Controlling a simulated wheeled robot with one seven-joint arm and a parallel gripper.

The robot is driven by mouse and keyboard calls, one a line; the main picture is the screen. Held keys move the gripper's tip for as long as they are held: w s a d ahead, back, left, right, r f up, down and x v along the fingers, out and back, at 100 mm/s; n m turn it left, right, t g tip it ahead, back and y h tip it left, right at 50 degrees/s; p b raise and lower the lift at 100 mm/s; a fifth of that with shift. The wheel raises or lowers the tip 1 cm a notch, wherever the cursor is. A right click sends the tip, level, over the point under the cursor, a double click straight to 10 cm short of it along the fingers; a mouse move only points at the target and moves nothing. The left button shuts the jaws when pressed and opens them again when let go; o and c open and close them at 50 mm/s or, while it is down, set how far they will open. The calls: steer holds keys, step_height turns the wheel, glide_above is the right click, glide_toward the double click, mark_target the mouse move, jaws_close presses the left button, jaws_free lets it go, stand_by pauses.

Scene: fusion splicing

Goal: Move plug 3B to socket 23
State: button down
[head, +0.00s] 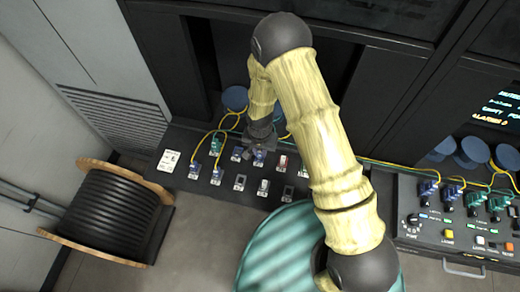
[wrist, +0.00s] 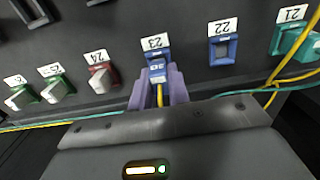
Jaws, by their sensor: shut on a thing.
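My gripper (wrist: 159,90) is shut on a blue plug (wrist: 157,73) with a white label and a yellow cable trailing back between the fingers. The label is too small to read surely. The plug's nose is at the blue socket 23 (wrist: 152,54), lined up with it and touching or partly inside; how deep it sits I cannot tell. The plate marked 23 (wrist: 155,42) is just beyond. In the head view my gripper (head: 262,146) is down at the back row of the sloping dark panel, and the arm hides part of the panel.
Socket 22 (wrist: 222,50) on the right is blue and looks empty. Green socket 21 (wrist: 292,40) has yellow cables beside it. Red socket 24 (wrist: 102,80) and two green sockets stand on the left. A cable drum (head: 105,212) and a console (head: 450,225) flank the panel.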

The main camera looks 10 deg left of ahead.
steer(key=shift+f, duration=0.5)
steer(key=c, duration=1.3)
jaws_free()
steer(key=shift+o, duration=0.2)
steer(key=shift+r, duration=0.1)
step_height(320, 180, up, 12)
